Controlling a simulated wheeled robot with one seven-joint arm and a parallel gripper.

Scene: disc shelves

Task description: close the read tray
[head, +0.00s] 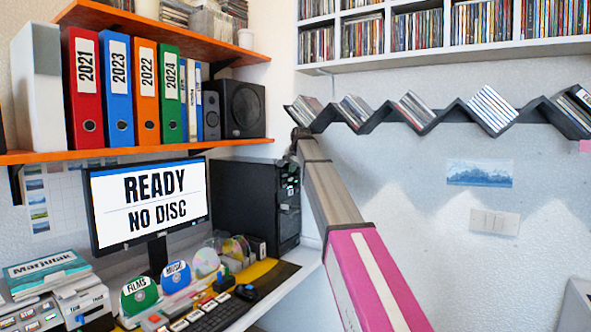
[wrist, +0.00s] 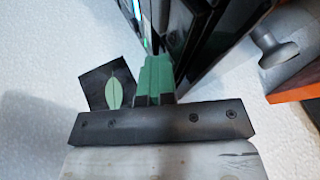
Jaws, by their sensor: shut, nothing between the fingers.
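The black computer tower (head: 245,190) stands on the desk beside the monitor, its narrow front with small lit details turned right. No read tray can be clearly made out on that front; my arm partly covers the space before it. My gripper (head: 299,134) is at the far end of my arm, small and dark, near the tower's upper front corner. In the wrist view my gripper's green fingers (wrist: 154,76) are together and empty. Dark panels with a lit strip, seemingly the tower (wrist: 190,30), are just beyond the fingertips; contact cannot be told.
The monitor (head: 150,200) reads "READY NO DISC". An orange shelf (head: 130,152) with binders and a speaker (head: 238,108) hangs above. A zigzag disc shelf (head: 440,118) runs along the right wall. Discs and a keyboard (head: 212,315) crowd the desk.

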